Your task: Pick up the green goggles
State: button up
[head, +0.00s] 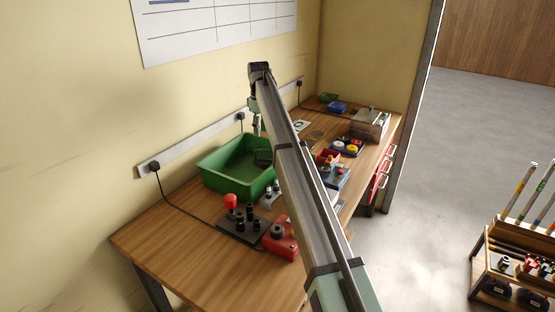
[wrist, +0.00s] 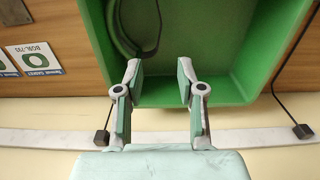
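The green goggles appear as a dark green curved band (wrist: 121,32) inside the green tub (wrist: 205,95), at the upper left of the wrist view and partly cut off by its top edge. In the head view a dark shape in the tub (head: 222,178), probably the goggles (head: 262,157), lies toward its right end, partly behind my arm. My gripper (wrist: 159,80) is open, with nothing between its fingers. It is over the wall side of the tub, apart from the goggles. In the head view my gripper (head: 256,126) is small, above the tub's far edge.
A power strip (head: 195,144) with plugs and cords runs along the wall behind the tub. A red-knobbed device (head: 232,204) and a red block (head: 283,238) stand in front. Blue and red trays and a box (head: 369,124) stand farther right. The bench's near left end is clear.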

jog(key=p, duration=0.3)
send_near(262, 165)
jog(key=f, duration=0.5)
jog(key=shift+w, duration=0.4)
jog(key=shift+s+f+p, duration=0.2)
jog(key=shift+f+p, duration=1.1)
jog(key=shift+f, duration=1.35)
grip_shut()
